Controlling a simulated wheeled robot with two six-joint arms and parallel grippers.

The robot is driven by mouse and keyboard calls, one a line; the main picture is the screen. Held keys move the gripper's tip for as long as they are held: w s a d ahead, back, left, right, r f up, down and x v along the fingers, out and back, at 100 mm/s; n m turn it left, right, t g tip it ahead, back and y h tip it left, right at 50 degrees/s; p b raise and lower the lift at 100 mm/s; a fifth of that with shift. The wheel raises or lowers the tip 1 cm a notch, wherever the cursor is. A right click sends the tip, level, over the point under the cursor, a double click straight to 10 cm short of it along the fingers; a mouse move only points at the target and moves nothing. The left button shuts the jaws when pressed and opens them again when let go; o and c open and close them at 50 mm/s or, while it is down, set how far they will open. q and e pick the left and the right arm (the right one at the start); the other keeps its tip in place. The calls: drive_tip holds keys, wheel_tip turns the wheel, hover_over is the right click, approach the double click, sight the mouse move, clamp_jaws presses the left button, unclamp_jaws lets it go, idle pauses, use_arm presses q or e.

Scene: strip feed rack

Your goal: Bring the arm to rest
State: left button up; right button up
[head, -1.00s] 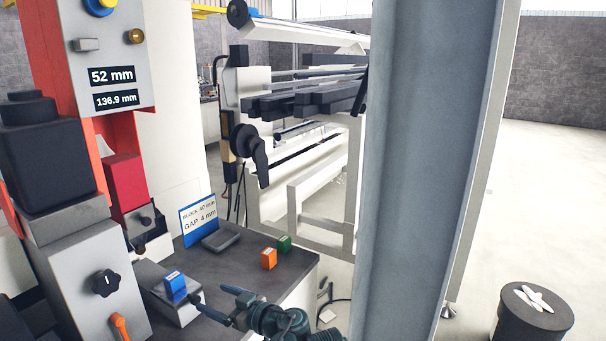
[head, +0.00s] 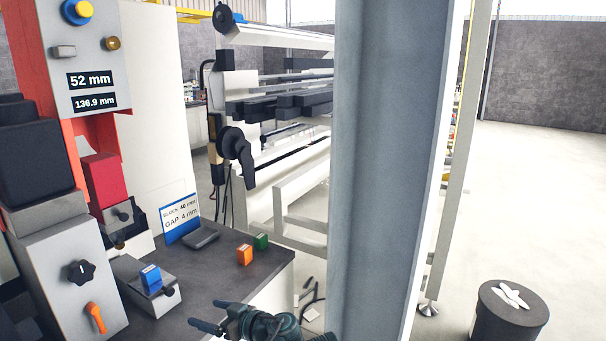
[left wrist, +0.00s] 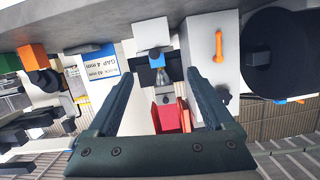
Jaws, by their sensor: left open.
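My left gripper (head: 204,314) is open and empty over the front of the dark bench top (head: 205,272). It is to the right of and nearer than a small grey fixture (head: 160,302) with a blue block (head: 150,276) on it, and apart from both. In the left wrist view the two fingers (left wrist: 158,78) are spread wide with nothing held between them. Beyond them the blue block (left wrist: 155,54) and a red part (left wrist: 167,118) show upside down. My right gripper is not in view.
An orange block (head: 244,255) and a green block (head: 262,242) stand at the bench's right side by a gap sign (head: 181,221). A grey column (head: 385,170) rises close on the right.

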use_arm(q)
drive_tip(key=s+a+f+m+g+h, duration=0.2)
drive_tip(key=s+f+m+g+h, duration=0.2)
drive_tip(key=f, duration=0.5)
drive_tip(key=s+d+f+m+g+h, duration=0.2)
drive_tip(key=s+d+f+m+h, duration=0.45)
drive_tip(key=d+h, duration=0.2)
drive_tip(key=s+d+m+g, duration=0.1)
drive_tip(key=s+d+m, duration=0.35)
drive_tip(key=d, duration=0.45)
wheel_tip(320, 180, up, 12)
drive_tip(key=p, duration=1.3)
drive_tip(key=shift+s+d+r, duration=0.15)
drive_tip(key=shift+d+r, duration=0.1)
drive_tip(key=shift+d, duration=0.15)
drive_tip(key=shift+y, duration=0.25)
